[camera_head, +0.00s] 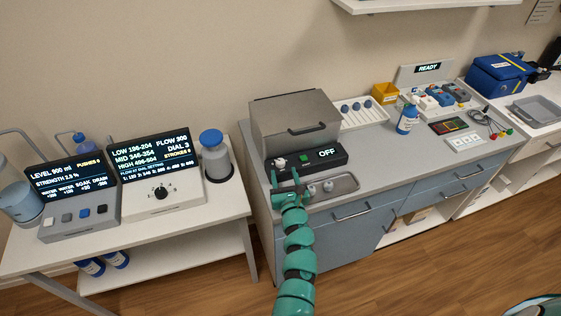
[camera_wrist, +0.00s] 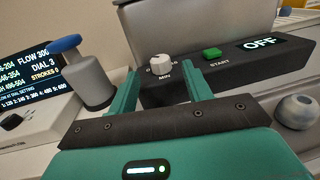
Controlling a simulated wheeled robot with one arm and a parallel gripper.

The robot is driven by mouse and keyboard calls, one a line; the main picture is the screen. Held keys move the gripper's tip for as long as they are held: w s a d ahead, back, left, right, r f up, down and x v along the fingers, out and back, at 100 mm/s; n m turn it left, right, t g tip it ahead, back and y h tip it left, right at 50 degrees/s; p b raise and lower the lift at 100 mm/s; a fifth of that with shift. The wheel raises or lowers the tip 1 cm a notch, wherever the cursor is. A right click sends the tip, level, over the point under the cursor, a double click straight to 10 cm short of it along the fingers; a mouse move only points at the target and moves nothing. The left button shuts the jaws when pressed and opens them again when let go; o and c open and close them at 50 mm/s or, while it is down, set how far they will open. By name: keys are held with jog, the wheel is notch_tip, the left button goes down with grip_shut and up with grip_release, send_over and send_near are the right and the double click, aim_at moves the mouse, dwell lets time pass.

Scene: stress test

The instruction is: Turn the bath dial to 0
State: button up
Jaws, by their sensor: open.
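The bath dial, a white knob (camera_head: 280,162), is on the left of the black front panel of the grey lidded bath (camera_head: 292,122). It also shows in the wrist view (camera_wrist: 161,65), with "MIN" printed below it. Its pointer setting is too small to read. My green gripper (camera_head: 287,178) is open just in front of the panel. In the wrist view its two fingers (camera_wrist: 160,84) stand left and right of the dial, with the dial centred beyond the gap. Nothing is between them, and contact with the dial cannot be made out.
A green START button (camera_wrist: 212,53) and a lit "OFF" display (camera_wrist: 264,43) are right of the dial.

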aim_at(281, 165)
jog(key=w, duration=0.2)
jog(key=w+a, duration=0.1)
jog(key=w, duration=0.1)
jog(key=shift+w+b, duration=0.2)
jog(key=shift+b, duration=0.15)
jog(key=shift+w, duration=0.9)
jog(key=shift+c, duration=0.2)
